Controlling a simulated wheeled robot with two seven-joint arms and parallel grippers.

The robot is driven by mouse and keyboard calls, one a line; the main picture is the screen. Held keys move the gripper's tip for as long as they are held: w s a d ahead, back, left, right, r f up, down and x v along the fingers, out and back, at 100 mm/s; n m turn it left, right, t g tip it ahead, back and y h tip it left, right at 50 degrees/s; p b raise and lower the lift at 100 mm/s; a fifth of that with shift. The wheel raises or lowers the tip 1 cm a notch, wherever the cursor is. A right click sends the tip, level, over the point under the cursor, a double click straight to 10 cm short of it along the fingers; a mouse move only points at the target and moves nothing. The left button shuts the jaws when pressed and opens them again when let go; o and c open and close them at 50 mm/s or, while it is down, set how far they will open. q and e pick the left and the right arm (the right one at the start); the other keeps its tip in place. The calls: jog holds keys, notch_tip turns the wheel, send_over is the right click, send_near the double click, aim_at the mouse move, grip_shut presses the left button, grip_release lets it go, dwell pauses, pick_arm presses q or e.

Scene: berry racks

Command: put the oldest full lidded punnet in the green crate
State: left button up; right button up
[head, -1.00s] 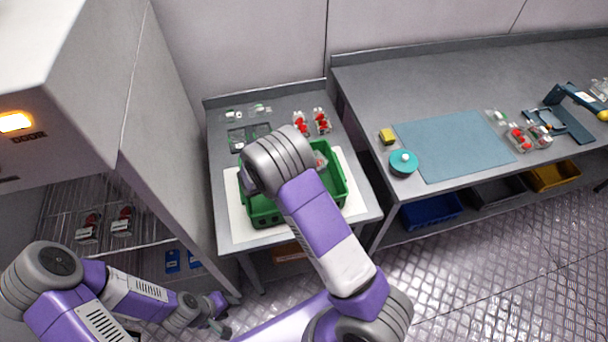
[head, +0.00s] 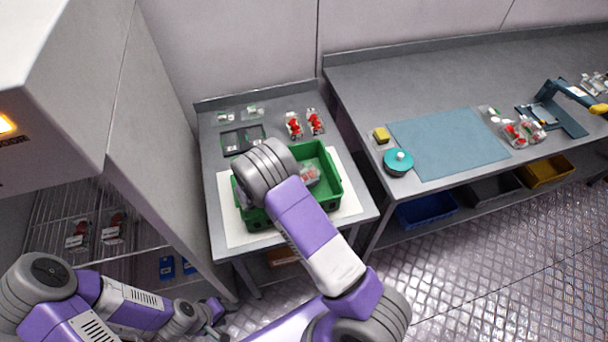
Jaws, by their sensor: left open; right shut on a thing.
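The green crate (head: 335,190) stands on a white mat on the small table. A clear punnet with red contents (head: 310,175) shows inside it, partly hidden by my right arm. Two punnets of red berries, one on the left (head: 293,126) and one on the right (head: 315,122), stand behind the crate. Two more punnets, (head: 77,236) and (head: 112,229), are on the wire shelf in the cabinet. Labels are too small to read. My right arm reaches over the crate and hides its own gripper. My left gripper (head: 216,333) is low at the bottom edge, open and away from the punnets.
A dark tray (head: 242,139) and small clear containers (head: 227,117) lie at the table's back left. The right bench holds a blue mat (head: 450,143), a teal round pot (head: 398,162), a yellow block (head: 381,135) and more punnets (head: 513,134). Bins sit below it.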

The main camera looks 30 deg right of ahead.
jog(key=shift+f, duration=0.2)
jog(key=o, duration=1.1)
jog(key=shift+r+p, duration=0.45)
jog(key=shift+r, duration=0.2)
jog(key=v, duration=1.2)
jog(key=shift+p, duration=0.3)
jog(key=shift+r, duration=0.1)
